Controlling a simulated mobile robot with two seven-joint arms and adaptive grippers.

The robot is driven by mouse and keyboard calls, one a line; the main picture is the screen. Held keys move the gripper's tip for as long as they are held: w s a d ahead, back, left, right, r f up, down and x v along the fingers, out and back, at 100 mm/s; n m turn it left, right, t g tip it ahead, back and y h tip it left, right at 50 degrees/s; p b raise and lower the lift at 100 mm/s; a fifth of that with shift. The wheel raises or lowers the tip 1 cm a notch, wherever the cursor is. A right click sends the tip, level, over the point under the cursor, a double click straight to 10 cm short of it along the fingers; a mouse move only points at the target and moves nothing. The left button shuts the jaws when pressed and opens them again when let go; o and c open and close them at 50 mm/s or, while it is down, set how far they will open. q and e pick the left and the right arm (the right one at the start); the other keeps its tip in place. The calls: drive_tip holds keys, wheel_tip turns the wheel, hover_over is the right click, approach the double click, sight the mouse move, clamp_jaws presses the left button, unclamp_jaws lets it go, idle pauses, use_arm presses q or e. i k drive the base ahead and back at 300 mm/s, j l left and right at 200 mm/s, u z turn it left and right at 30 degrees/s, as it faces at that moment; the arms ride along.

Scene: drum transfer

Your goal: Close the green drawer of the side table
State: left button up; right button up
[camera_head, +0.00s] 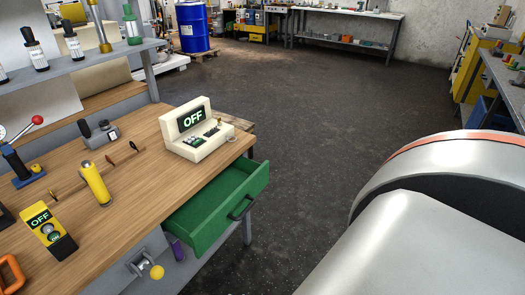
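The green drawer (207,225) is pulled out from under the wooden top of the side table (140,155). It sticks out toward the right over the floor, and its inside looks empty. A dark handle (243,206) is on its front panel. A large white and orange part of my own body fills the lower right of the head view. Neither of my grippers shows in the view, and nothing of mine touches the drawer.
On the table stand a cream console reading OFF (197,132), a yellow cylinder (95,184) and a yellow box reading OFF (47,228). A yellow knob (157,272) sits below the table edge. A blue drum (194,28) stands far back. The dark floor (310,110) is clear.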

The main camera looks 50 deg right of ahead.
sight(205, 188)
drive_tip(key=z, duration=1.2)
drive_tip(key=i+l+u, duration=0.3)
drive_tip(key=i+j, duration=0.1)
